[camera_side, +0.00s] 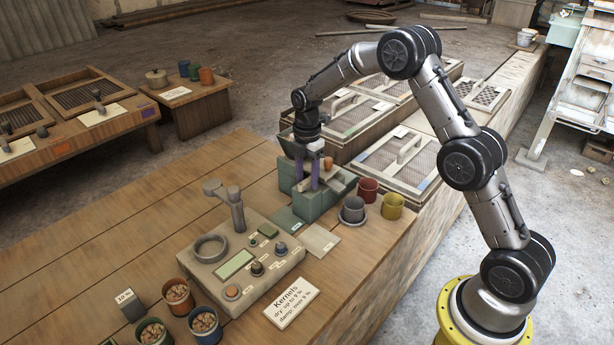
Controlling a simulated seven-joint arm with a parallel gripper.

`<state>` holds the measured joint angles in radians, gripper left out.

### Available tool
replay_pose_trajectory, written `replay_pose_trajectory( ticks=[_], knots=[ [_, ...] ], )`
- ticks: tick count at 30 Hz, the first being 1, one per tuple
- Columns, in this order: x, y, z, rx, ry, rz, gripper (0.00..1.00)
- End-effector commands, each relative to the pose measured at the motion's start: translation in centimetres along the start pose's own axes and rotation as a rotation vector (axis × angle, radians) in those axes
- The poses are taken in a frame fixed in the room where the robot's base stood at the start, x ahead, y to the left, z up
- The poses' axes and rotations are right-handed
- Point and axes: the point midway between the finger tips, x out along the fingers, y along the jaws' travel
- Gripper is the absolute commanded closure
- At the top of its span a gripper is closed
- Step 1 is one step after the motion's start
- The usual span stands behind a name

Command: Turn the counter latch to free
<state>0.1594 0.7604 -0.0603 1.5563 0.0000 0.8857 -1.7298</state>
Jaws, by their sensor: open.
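I cannot make out which part is the counter latch; the labels are too small to read. A beige control box (241,262) stands on the wooden bench, with a ring, an upright post with a crank-like arm (232,205), a green panel (234,264) and several small knobs, one of them dark (257,268). My gripper (307,185) points down over a teal block (318,203) behind the box. Its two purple fingers are open. Whether they touch the block, or what lies between them, is unclear. A small orange piece (328,163) shows just right of the fingers.
Kernel-filled cups (178,295) and a "Kernels" card (291,303) are at the front. Framed mesh trays (397,160) lie behind. The bench's left side is bare.

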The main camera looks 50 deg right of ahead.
Motion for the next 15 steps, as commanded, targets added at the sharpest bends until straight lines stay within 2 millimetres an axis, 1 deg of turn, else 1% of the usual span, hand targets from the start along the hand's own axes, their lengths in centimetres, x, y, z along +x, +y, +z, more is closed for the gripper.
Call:
replay_pose_trajectory(
  ticks=[8, 9, 11, 15],
  knots=[
    [0.12, 0.0, 0.0, 0.0, 0.0, 0.0, 0.49],
    [0.11, 0.01, 0.0, 0.0, 0.0, 0.0, 0.56],
    [0.11, 0.01, 0.0, 0.0, 0.0, 0.0, 0.67],
    [0.09, 0.01, 0.0, 0.0, 0.0, 0.0, 0.92]
  ],
)
